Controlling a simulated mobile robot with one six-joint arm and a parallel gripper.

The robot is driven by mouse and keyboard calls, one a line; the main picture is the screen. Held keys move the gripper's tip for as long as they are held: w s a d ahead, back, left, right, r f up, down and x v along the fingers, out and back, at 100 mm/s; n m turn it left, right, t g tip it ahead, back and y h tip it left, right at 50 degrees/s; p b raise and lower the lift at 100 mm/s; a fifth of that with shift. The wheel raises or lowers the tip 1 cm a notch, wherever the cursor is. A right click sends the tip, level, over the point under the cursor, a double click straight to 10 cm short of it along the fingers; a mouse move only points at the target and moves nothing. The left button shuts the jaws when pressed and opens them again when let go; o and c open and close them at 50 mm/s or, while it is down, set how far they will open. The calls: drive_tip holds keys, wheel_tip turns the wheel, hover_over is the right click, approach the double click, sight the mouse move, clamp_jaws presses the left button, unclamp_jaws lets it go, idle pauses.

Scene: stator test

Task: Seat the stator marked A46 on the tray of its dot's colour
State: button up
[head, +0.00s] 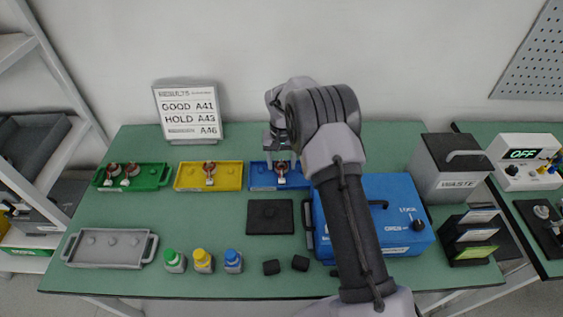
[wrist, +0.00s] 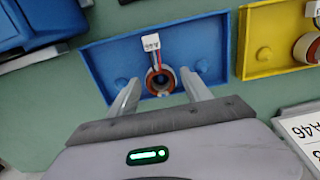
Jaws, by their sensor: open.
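A copper-coloured stator (wrist: 159,84) with a white tag reading A46 (wrist: 151,42) is at the middle of the blue tray (wrist: 100,62), over its middle post's place. Its ring faces up; I cannot tell if it is fully down. No coloured dot shows on the tag. My gripper (wrist: 160,90) is open, one finger on each side of the ring. In the head view, the same stator (head: 281,169) shows on the blue tray (head: 262,182), beneath my gripper (head: 280,146), partly hidden by my arm.
The yellow tray (head: 228,184) holds one stator, and the green tray (head: 153,183) holds two. A grey tray (head: 105,258) is empty. The results board (head: 187,110) stands behind. A blue box (head: 400,215) is on the right. Capped bottles (head: 202,261) stand in front.

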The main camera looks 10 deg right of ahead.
drive_tip(key=shift+r, duration=0.1)
drive_tip(key=shift+r+p, duration=1.7)
drive_tip(key=shift+r, duration=0.75)
drive_tip(key=o, duration=0.5)
drive_tip(key=shift+o, duration=0.2)
wheel_tip(320, 180, up, 17)
drive_tip(key=p, duration=0.4)
drive_tip(key=shift+r, duration=0.15)
